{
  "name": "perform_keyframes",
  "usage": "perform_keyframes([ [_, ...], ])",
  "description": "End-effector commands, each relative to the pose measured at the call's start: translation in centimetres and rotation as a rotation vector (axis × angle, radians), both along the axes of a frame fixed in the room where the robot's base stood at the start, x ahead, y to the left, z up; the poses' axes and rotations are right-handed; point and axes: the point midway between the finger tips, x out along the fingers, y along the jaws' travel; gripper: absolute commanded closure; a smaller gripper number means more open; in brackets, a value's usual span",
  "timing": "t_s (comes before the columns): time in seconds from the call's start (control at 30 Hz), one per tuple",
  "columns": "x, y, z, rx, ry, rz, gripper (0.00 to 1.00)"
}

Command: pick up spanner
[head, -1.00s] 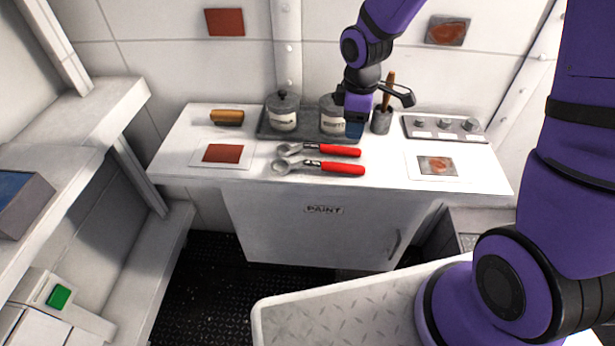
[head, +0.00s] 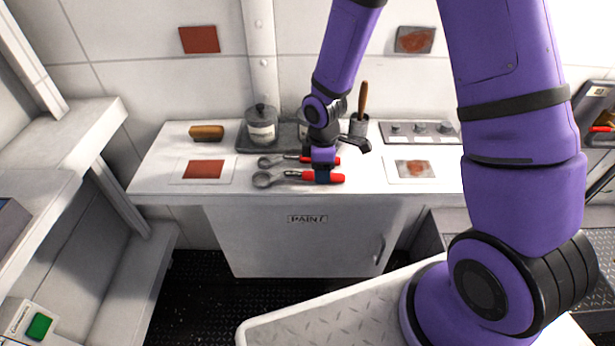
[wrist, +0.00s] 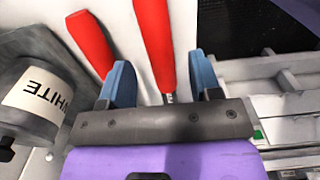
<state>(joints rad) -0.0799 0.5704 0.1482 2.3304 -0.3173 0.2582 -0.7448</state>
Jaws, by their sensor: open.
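Two spanners with red handles and grey heads lie side by side on the white paint bench. The front spanner (head: 295,177) has its handle partly hidden by my gripper (head: 323,178). The back spanner (head: 272,161) lies just behind it, partly covered by my arm. In the wrist view my gripper (wrist: 164,85) is open, with blue fingertips apart. The other red handle (wrist: 90,42) passes outside the left finger. I cannot tell whether either finger touches a handle.
Behind the spanners a dark tray (head: 243,148) holds lidded pots, one labelled WHITE (wrist: 38,100) in the wrist view. A cup with a brush (head: 360,115) and a knob panel (head: 420,133) stand to the right. A brown-handled brush (head: 206,132) lies at the left.

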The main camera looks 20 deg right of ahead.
Motion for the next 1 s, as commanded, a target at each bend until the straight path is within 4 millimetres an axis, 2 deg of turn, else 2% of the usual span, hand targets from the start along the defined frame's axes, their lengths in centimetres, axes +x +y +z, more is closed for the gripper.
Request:
perform_keyframes([
  [0.03, -0.3, -0.1, -0.8, -0.001, 0.003, 0.001, 0.42],
  [0.2, -0.2, -0.1, -2.4, -0.001, 0.0, 0.0, 0.42],
  [0.5, -0.1, -0.1, -2.8, 0.0, -0.002, -0.001, 0.42],
  [0.53, -0.1, -0.1, -2.8, -0.001, -0.002, -0.001, 0.45],
  [0.77, -0.1, -0.1, -2.7, -0.001, -0.002, -0.001, 0.98],
  [0.8, -0.1, -0.1, -2.7, 0.0, -0.001, -0.001, 1.0],
  [1.0, -0.1, -0.1, -2.7, 0.0, -0.002, -0.001, 1.0],
])
